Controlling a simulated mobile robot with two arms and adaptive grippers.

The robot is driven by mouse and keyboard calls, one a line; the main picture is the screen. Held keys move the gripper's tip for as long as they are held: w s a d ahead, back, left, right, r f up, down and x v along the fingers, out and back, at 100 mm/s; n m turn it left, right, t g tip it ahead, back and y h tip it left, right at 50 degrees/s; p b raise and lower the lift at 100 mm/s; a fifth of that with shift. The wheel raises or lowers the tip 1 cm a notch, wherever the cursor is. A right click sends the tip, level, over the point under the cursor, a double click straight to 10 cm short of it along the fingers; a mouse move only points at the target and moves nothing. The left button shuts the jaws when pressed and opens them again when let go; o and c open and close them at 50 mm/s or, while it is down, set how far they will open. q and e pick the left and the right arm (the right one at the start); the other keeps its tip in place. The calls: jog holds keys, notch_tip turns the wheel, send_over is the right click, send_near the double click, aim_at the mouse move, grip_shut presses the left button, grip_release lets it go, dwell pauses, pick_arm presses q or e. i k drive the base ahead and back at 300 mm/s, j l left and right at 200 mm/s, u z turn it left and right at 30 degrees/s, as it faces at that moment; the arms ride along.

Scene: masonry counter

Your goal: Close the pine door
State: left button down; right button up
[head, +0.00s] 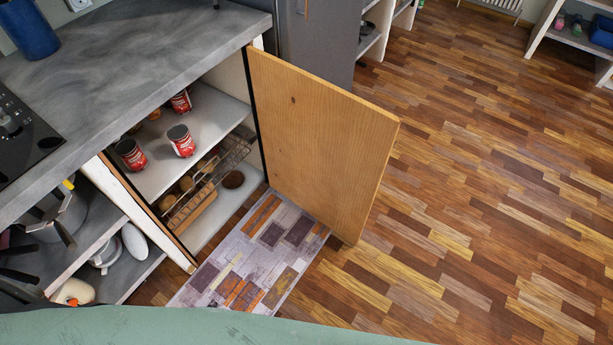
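The pine door (322,137) stands wide open, swung out over the floor from the right side of the cabinet opening. Its broad wooden face, with a dark knot, shows in the head view. The cabinet's shelf (212,108) holds several red cans, one of them a red can (181,141) near the shelf's front. A wire basket (205,185) with round brown items stands on the cabinet's lower level. Neither of my grippers shows in the head view.
A patterned mat (250,262) lies on the floor below the open cabinet. The grey counter (130,60) runs above, with a dark cooktop (22,140) at left. Open shelves with pots (60,215) stand left of the cabinet. The wooden floor (480,190) at right is clear.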

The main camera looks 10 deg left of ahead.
aim_at(328, 148)
jog(key=u, duration=1.75)
jog(key=l+u, duration=0.25)
jog(key=l, duration=0.25)
jog(key=l+u, duration=0.25)
jog(key=l, duration=0.2)
jog(key=k+l+u, duration=0.2)
jog(key=l, duration=0.3)
jog(key=k+l+u, duration=0.1)
jog(key=l+u, duration=0.15)
jog(key=l, duration=0.2)
jog(key=k+l, duration=0.1)
jog(key=l, duration=0.3)
jog(key=k+l, duration=0.1)
jog(key=l, duration=0.25)
jog(key=k+l, duration=0.15)
jog(key=l, duration=0.25)
jog(key=k+l, duration=0.1)
jog(key=l, duration=0.25)
jog(key=k+l, duration=0.1)
jog(key=l, duration=0.3)
jog(key=k+l, duration=0.1)
jog(key=l, duration=0.25)
